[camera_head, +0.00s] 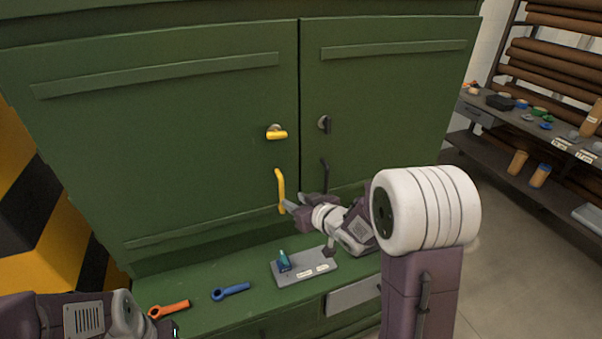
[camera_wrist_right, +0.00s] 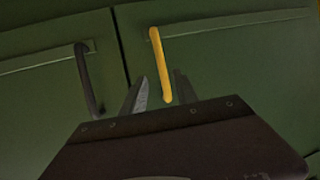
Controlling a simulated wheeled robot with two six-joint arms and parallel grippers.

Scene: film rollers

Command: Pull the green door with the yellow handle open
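The green left door (camera_head: 160,130) of the cabinet is shut, flush beside the right door (camera_head: 385,90). Its yellow handle (camera_head: 279,188) is an upright bar near the door's inner lower edge. My right gripper (camera_head: 289,206) is at the handle's lower end in the head view. In the right wrist view, its two fingers (camera_wrist_right: 161,92) are apart, and the yellow handle (camera_wrist_right: 160,60) shows between them. I cannot tell whether they touch it. A yellow latch knob (camera_head: 277,133) sits above the handle. My left arm is at the lower left; its gripper is mostly cut off.
A dark handle (camera_head: 325,175) and dark knob (camera_head: 326,124) are on the right door. On the ledge below lie an orange tool (camera_head: 170,309), a blue tool (camera_head: 231,292) and a grey plate (camera_head: 316,272) with a teal piece. A shelf (camera_head: 510,120) with small items stands right.

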